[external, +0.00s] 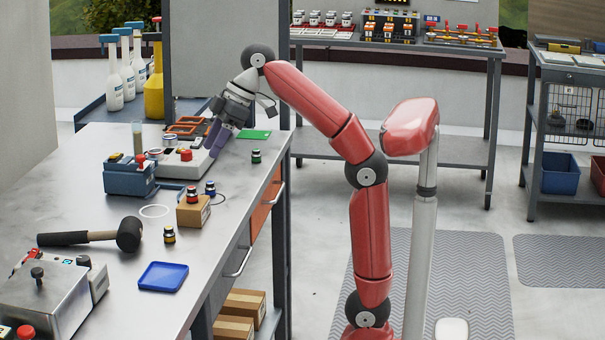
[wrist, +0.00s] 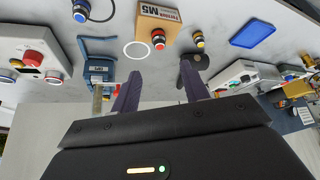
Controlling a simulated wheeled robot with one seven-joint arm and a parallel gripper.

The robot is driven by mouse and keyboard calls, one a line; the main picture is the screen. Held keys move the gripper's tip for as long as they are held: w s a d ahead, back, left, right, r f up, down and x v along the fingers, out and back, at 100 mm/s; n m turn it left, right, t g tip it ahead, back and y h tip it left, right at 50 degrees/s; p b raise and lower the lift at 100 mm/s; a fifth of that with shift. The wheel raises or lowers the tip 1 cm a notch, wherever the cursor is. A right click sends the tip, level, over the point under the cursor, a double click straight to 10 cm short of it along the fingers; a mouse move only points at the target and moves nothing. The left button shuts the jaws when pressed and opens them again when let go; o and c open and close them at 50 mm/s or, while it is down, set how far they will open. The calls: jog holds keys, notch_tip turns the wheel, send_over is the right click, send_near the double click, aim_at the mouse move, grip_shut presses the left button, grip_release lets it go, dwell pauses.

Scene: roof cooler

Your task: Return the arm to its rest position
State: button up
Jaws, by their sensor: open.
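My red arm (external: 370,235) rises from the floor beside the metal bench and bends over its far end. My gripper (external: 214,135) hangs tilted down over the bench, close to the white device with a red button (external: 184,160). In the wrist view the two purple fingers of my gripper (wrist: 158,88) stand apart with nothing between them. I cannot tell in the external view whether the fingers touch the device.
The bench (external: 110,225) holds a blue box (external: 128,178), a cardboard box (external: 193,212), a mallet (external: 128,235), a blue tray (external: 163,276) and a metal box (external: 45,295). Bottles (external: 114,80) stand behind. Floor right of the bench is open beside mats (external: 470,270).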

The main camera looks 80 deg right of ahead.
jog(key=shift+s, duration=0.15)
jog(key=s+d+f+m+t, duration=0.1)
jog(key=s+d+f+t, duration=0.25)
jog(key=s+f, duration=0.9)
jog(key=d+f+m+g+h, duration=0.1)
jog(key=d+f+m, duration=0.1)
jog(key=f, duration=0.9)
jog(key=d+f+m+g+h, duration=0.2)
jog(key=f, duration=0.9)
jog(key=shift+s+f+m, duration=0.25)
jog(key=shift+f+m, duration=0.15)
jog(key=shift+d, duration=0.1)
